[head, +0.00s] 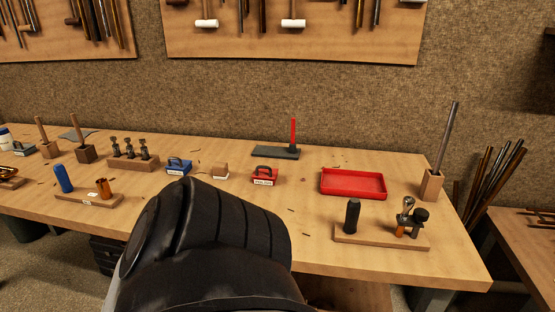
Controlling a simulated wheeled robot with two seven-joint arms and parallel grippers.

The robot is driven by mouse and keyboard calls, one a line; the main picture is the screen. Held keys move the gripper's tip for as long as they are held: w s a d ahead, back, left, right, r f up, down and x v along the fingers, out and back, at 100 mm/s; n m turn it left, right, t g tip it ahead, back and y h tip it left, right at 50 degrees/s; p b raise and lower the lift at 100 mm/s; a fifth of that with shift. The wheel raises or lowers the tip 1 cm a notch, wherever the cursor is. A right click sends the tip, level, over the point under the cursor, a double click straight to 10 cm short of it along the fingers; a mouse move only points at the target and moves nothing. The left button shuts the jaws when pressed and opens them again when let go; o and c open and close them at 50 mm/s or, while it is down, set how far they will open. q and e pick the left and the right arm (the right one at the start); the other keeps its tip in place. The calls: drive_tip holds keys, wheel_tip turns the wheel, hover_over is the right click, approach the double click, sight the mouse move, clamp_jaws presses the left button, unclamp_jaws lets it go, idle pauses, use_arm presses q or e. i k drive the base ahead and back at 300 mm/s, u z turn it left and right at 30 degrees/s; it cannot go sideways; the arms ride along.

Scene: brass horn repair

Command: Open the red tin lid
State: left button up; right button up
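A small red tin (264,176) with a white label and a dark handle on top stands near the middle of the workbench. Its lid looks closed, but it is small in this view. A similar blue tin (178,167) stands to its left. A dark part of my own arm rises in the lower middle, in front of the bench and short of the red tin. Neither of my grippers' fingers can be seen.
Bare wood lies between the red tin and the bench's front edge.

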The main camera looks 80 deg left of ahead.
sight(265, 172)
drive_tip(key=u, duration=2.2)
